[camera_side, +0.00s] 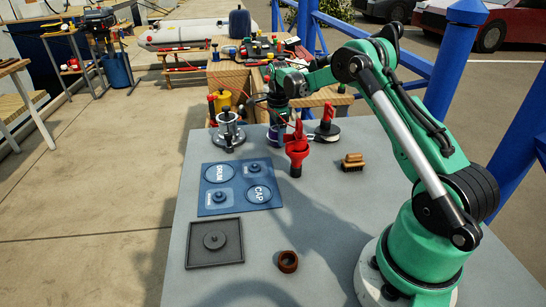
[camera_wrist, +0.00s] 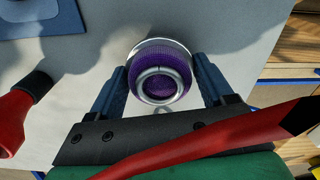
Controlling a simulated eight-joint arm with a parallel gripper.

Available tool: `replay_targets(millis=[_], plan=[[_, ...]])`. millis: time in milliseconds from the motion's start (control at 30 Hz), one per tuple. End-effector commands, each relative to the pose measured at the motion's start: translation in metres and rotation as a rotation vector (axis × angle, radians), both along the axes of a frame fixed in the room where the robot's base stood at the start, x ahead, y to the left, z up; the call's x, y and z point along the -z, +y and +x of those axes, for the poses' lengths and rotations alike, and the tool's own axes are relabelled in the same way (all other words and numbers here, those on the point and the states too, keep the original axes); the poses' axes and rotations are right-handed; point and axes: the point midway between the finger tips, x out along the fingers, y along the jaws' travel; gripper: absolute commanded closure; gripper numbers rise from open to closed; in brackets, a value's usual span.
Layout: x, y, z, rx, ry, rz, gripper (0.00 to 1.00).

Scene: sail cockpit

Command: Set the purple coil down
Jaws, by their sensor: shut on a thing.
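In the wrist view the purple coil (camera_wrist: 160,57), a round purple piece with a pale outer rim and a silvery inner ring, sits between the two blue fingers of my gripper (camera_wrist: 161,70). The fingers are shut on its sides. In the side view my gripper (camera_side: 277,122) is at the far part of the grey table (camera_side: 325,215), and only a bit of the purple coil (camera_side: 273,135) shows behind the red tool. I cannot tell whether the coil touches the table.
A metal winch-like part (camera_side: 228,132) is left, a red-handled black disc (camera_side: 327,132) right. A brush (camera_side: 353,162), blue labelled mat (camera_side: 234,199), dark tray (camera_side: 230,254) and brown ring (camera_side: 288,261) lie nearer.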

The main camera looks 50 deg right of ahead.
Motion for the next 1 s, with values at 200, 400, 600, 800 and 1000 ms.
replay_targets(millis=[200, 400, 600, 800, 1000], plan=[[0.001, 0.0, 0.0, 0.0, 0.0, 0.0, 0.87], [0.003, 0.0, 0.0, 0.0, 0.0, 0.0, 0.0], [0.002, 0.0, 0.0, 0.0, 0.0, 0.0, 0.0], [-0.017, 0.0, 0.0, 0.0, 0.0, 0.0, 0.0], [-0.064, 0.0, 0.0, 0.0, 0.0, 0.0, 0.0]])
